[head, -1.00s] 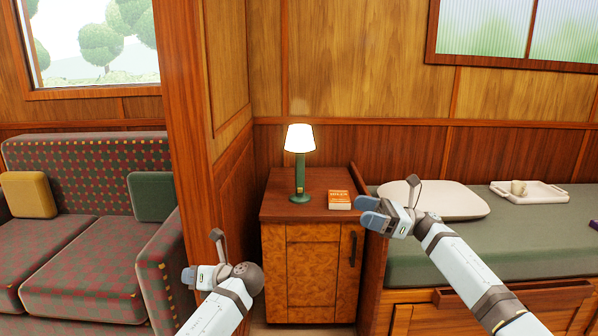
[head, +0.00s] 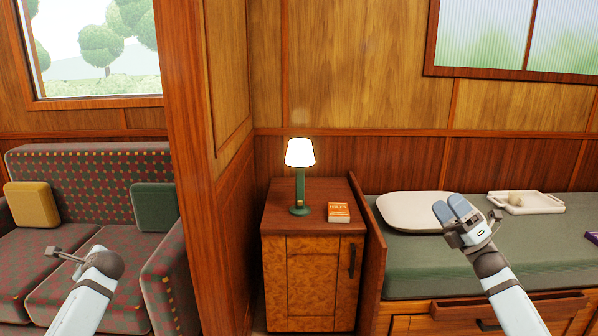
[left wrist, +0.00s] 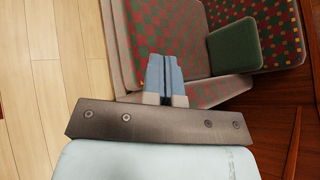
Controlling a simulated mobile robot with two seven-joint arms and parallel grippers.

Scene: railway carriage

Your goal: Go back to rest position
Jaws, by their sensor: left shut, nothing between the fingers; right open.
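My right gripper (head: 448,210) is open and empty in the head view, over the bed's near side in front of the white pillow (head: 402,212). My left arm comes in at the lower left of the head view, in front of the patterned sofa (head: 50,262); its fingers are hidden there. In the left wrist view the left gripper (left wrist: 166,60) is shut with nothing between its fingers. It points toward the sofa, which also shows in that view (left wrist: 165,22).
A bedside cabinet (head: 312,270) carries a lit green lamp (head: 300,180) and an orange book (head: 339,212). A wooden partition (head: 190,150) separates sofa and cabinet. Yellow (head: 32,204) and green (head: 155,206) cushions sit on the sofa.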

